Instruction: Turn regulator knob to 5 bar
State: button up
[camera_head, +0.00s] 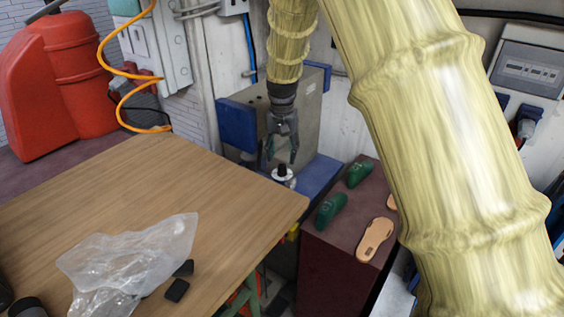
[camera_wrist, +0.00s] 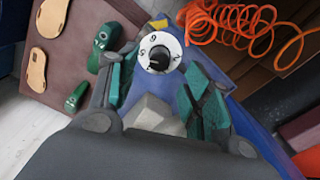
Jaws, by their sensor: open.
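The regulator knob is a black knob with a pointer on a round white dial with black numerals. It sits between my fingers in the wrist view (camera_wrist: 159,58). In the head view the knob (camera_head: 282,171) stands on a white base on the blue machine surface. My gripper (camera_head: 281,160) points down just above it, with its fingers apart. In the wrist view my gripper (camera_wrist: 158,95) has its two green-padded fingers spread, with nothing between the pads.
A wooden table (camera_head: 230,190) with a crumpled plastic bag (camera_head: 135,262) lies left of the knob. A dark red box (camera_head: 330,250) to the right carries green shoe lasts (camera_head: 331,209) and tan soles (camera_head: 374,239). A grey machine block (camera_head: 308,115) stands close behind my gripper. An orange coiled hose (camera_wrist: 245,25) lies near the dial.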

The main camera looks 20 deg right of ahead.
aim_at(282, 166)
notch_tip(282, 166, up, 7)
jog(key=shift+r, duration=0.15)
dwell(0.4)
jog(key=s+a+f+t+h+b, duration=0.2)
jog(key=s+a+t+h+b, duration=0.15)
jog(key=b, duration=1.05)
jog(key=shift+m+y, duration=0.4)
jog(key=shift+y, duration=0.05)
jog(key=shift+d+p+x, duration=0.2)
jog(key=shift+p+x, duration=0.6)
jog(key=shift+x, duration=1.95)
jog(key=shift+d+p+x, duration=0.15)
jog(key=shift+p+x, duration=0.6)
jog(key=shift+x, duration=2.05)
jog(key=shift+s, duration=0.15)
jog(key=shift+c, duration=0.6)
jog(key=c, duration=0.9)
